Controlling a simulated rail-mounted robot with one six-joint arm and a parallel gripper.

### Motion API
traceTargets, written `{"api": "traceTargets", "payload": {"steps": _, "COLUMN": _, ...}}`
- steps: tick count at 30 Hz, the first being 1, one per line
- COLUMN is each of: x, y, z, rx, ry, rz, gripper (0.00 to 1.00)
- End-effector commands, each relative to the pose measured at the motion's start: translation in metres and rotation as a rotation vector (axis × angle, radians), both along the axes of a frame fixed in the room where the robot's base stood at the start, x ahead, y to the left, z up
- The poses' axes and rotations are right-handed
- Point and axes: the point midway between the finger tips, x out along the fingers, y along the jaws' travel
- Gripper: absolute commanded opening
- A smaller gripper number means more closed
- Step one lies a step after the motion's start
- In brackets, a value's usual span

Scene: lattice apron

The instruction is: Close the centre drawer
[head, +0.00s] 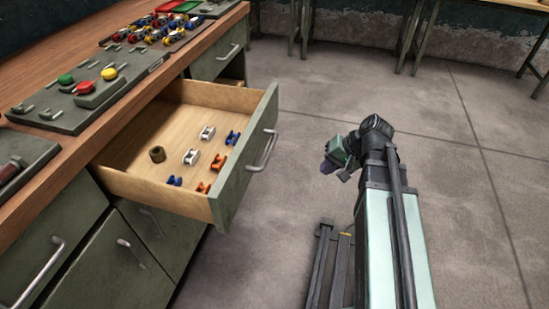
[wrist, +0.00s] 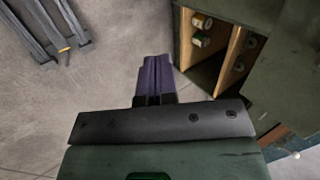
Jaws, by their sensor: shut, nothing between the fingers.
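The open drawer (head: 247,165) juts far out of the green workbench in the head view. Its green front carries a metal bar handle (head: 264,151), facing right. My gripper (head: 326,167) is to the right of the drawer front, apart from the handle, above the floor. Its purple fingers (wrist: 156,62) are together and empty in the wrist view. The handle cannot be made out in the wrist view.
The wooden benchtop (head: 85,150) holds a green panel with coloured buttons (head: 88,92) and a tray of coloured parts (head: 160,32). Closed cabinet fronts (head: 120,265) lie below. The wrist view shows a wood-lined compartment with cans (wrist: 202,22).

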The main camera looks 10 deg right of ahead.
Motion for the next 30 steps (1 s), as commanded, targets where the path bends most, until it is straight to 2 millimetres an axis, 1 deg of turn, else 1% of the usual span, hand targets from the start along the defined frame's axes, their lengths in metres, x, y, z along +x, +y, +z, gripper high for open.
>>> {"api": "traceTargets", "payload": {"steps": 1, "x": 0.022, "y": -0.009, "z": -0.041, "rx": 0.170, "ry": -0.060, "rz": -0.051, "gripper": 0.00}}
{"api": "traceTargets", "payload": {"steps": 2, "x": 0.031, "y": -0.010, "z": -0.035, "rx": 0.282, "ry": -0.103, "rz": -0.073, "gripper": 0.00}}
{"api": "traceTargets", "payload": {"steps": 3, "x": 0.042, "y": -0.012, "z": -0.021, "rx": 0.421, "ry": -0.159, "rz": -0.094, "gripper": 0.00}}
{"api": "traceTargets", "payload": {"steps": 5, "x": 0.054, "y": -0.013, "z": 0.009, "rx": 0.597, "ry": -0.234, "rz": -0.109, "gripper": 0.00}}
{"api": "traceTargets", "payload": {"steps": 6, "x": 0.059, "y": -0.012, "z": 0.031, "rx": 0.695, "ry": -0.273, "rz": -0.108, "gripper": 0.00}}
{"api": "traceTargets", "payload": {"steps": 7, "x": 0.061, "y": -0.010, "z": 0.047, "rx": 0.755, "ry": -0.296, "rz": -0.104, "gripper": 0.00}}
{"api": "traceTargets", "payload": {"steps": 9, "x": 0.062, "y": -0.007, "z": 0.067, "rx": 0.853, "ry": -0.335, "rz": -0.098, "gripper": 0.00}}
{"api": "traceTargets", "payload": {"steps": 12, "x": 0.061, "y": -0.006, "z": 0.078, "rx": 0.908, "ry": -0.356, "rz": -0.094, "gripper": 0.00}}
{"api": "traceTargets", "payload": {"steps": 17, "x": 0.063, "y": -0.002, "z": 0.078, "rx": 0.909, "ry": -0.355, "rz": -0.092, "gripper": 0.00}}
{"api": "traceTargets", "payload": {"steps": 20, "x": 0.067, "y": 0.008, "z": 0.078, "rx": 0.908, "ry": -0.354, "rz": -0.090, "gripper": 0.00}}
{"api": "traceTargets", "payload": {"steps": 23, "x": 0.074, "y": 0.025, "z": 0.078, "rx": 0.909, "ry": -0.353, "rz": -0.089, "gripper": 0.00}}
{"api": "traceTargets", "payload": {"steps": 30, "x": 0.096, "y": 0.074, "z": 0.077, "rx": 0.908, "ry": -0.352, "rz": -0.089, "gripper": 0.00}}
